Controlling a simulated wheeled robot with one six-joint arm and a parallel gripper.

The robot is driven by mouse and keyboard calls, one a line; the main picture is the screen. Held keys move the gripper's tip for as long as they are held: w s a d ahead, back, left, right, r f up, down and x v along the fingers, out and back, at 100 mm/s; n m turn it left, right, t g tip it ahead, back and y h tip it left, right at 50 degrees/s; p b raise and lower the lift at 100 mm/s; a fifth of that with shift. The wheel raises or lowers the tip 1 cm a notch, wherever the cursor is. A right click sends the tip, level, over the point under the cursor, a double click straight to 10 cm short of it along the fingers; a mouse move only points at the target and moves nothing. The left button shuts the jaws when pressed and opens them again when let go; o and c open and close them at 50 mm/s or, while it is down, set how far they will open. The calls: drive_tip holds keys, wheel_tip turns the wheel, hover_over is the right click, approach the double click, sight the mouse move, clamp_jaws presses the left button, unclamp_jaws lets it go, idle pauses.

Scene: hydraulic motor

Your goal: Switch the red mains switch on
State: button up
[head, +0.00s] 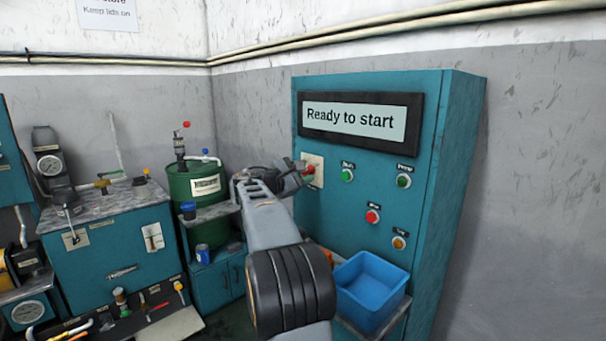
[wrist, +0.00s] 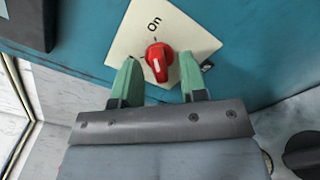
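The red mains switch (wrist: 159,60) is a round rotary knob on a cream plate (wrist: 184,22) marked "On" in the wrist view. Its ridge lies nearly along the line of the "On" mark. My gripper (wrist: 158,72) is open, its two green fingers one on each side of the knob, with visible gaps to it. In the head view the red switch (head: 309,170) sits on the teal cabinet (head: 330,215), and my gripper (head: 296,172) is at it. The cabinet's display (head: 350,119) reads "Ready to start".
Green, red and orange buttons (head: 372,216) are on the same cabinet face to the right. A blue bin (head: 368,285) stands below it. A green drum (head: 190,185) and a teal workbench (head: 110,240) stand to the left.

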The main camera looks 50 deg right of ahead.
drive_tip(key=w+a, duration=0.1)
drive_tip(key=a, duration=1.3)
drive_tip(key=shift+b, duration=0.45)
drive_tip(key=shift+d, duration=0.1)
drive_tip(key=s+a+f+m+t+y+p, duration=0.1)
drive_tip(key=s+a+f+m+y, duration=0.1)
drive_tip(key=a+f+y, duration=0.45)
drive_tip(key=s+a+f+m+t+y+p, duration=0.1)
drive_tip(key=s+f+y+p, duration=0.15)
drive_tip(key=f, duration=0.75)
drive_tip(key=s+a+m+t+y+p, duration=0.1)
drive_tip(key=s+a+m+y+p, duration=0.1)
drive_tip(key=s+a, duration=0.4)
drive_tip(key=s+a+m+t+y+p, duration=0.1)
drive_tip(key=s+a+y+p, duration=0.4)
drive_tip(key=a, duration=0.7)
drive_tip(key=shift+s+r+m+t+y, duration=0.3)
drive_tip(key=shift+s+m+t+y, duration=0.1)
drive_tip(key=shift+s+m+y, duration=0.65)
